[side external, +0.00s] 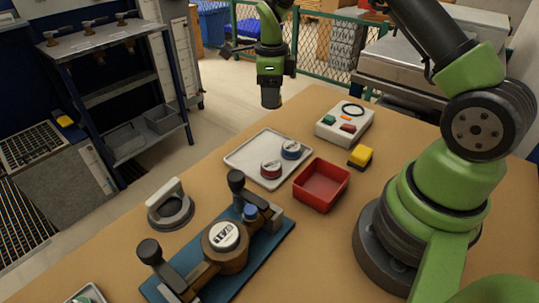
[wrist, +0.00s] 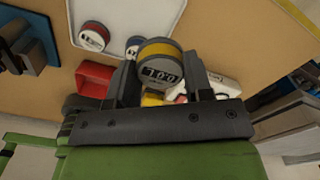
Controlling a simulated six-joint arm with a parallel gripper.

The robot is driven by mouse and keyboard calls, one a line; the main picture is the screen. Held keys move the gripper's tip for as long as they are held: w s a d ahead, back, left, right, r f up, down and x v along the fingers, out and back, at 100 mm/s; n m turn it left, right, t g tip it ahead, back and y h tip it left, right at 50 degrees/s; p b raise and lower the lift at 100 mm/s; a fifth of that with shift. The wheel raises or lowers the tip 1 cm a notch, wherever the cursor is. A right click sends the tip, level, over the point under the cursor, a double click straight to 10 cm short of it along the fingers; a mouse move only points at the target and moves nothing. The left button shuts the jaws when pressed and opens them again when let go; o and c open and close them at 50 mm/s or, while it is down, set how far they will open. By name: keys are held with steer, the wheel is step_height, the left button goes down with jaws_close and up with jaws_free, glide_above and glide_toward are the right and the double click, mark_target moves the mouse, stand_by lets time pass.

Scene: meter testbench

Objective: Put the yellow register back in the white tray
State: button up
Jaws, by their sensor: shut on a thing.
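My gripper (side external: 271,98) is raised near the table's far edge, beyond the white tray (side external: 236,162) in the side view. In the wrist view my gripper (wrist: 160,78) is shut on the yellow register (wrist: 160,50), a round piece with a yellow rim and a numbered face. I cannot make out the register in the side view. The white tray lies flat on the table and holds a red register (side external: 271,169) and a blue register (side external: 291,150) toward its right side. Its left part is bare. The tray also shows in the wrist view (wrist: 135,14), apart from the held register.
A red bin (side external: 321,186) stands right of the tray. Behind it are a yellow-and-black block (side external: 361,156) and a white box with coloured buttons (side external: 345,125). In front are a blue-based clamp fixture (side external: 222,240) and a grey ring with a white handle (side external: 170,207).

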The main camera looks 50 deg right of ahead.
glide_above(267, 142)
step_height(267, 142, down, 5)
steer(key=shift+a+f, duration=0.1)
steer(key=shift+f, duration=2.55)
steer(key=o, duration=1)
steer(key=shift+f, duration=0.1)
